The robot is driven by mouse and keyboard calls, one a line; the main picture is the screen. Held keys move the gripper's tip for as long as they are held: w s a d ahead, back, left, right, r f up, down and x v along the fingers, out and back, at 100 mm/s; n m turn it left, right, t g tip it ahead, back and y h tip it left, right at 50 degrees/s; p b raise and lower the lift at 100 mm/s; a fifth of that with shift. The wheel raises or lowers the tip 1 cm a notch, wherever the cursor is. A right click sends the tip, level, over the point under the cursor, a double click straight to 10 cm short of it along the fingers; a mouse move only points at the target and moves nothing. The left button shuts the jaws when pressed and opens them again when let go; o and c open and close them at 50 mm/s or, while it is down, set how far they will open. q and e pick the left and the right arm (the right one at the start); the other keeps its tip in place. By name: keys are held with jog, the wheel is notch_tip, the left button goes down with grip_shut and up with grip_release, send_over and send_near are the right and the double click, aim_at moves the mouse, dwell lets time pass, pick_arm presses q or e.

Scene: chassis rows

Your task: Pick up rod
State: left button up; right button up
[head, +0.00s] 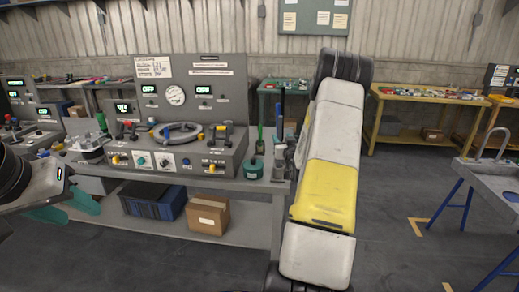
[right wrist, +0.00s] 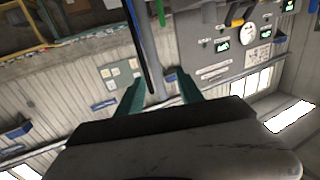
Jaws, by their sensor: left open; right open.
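A thin dark upright rod (head: 281,112) stands at the right end of the workbench, just left of my right arm in the head view. In the right wrist view a slim black rod (right wrist: 139,48) runs beside a grey post, slanting between the teal fingers of my right gripper (right wrist: 158,84). The gripper is open; whether a finger touches the rod I cannot tell. My right arm hides this gripper in the head view. My left gripper (head: 68,206) is open and empty at the left, in front of the bench.
A grey control console (head: 178,155) with a coiled hose stands on the workbench (head: 225,184). A green container (head: 253,168) stands near the rod. A cardboard box (head: 208,214) and blue crate (head: 153,201) sit underneath.

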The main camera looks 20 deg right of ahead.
aim_at(280, 131)
jog(key=x, duration=0.5)
jog(key=d+x, duration=0.1)
jog(key=x, duration=0.1)
jog(key=shift+w+r, duration=0.15)
jog(key=shift+w, duration=0.1)
grip_shut()
jog(key=shift+r, duration=0.1)
dwell(1.0)
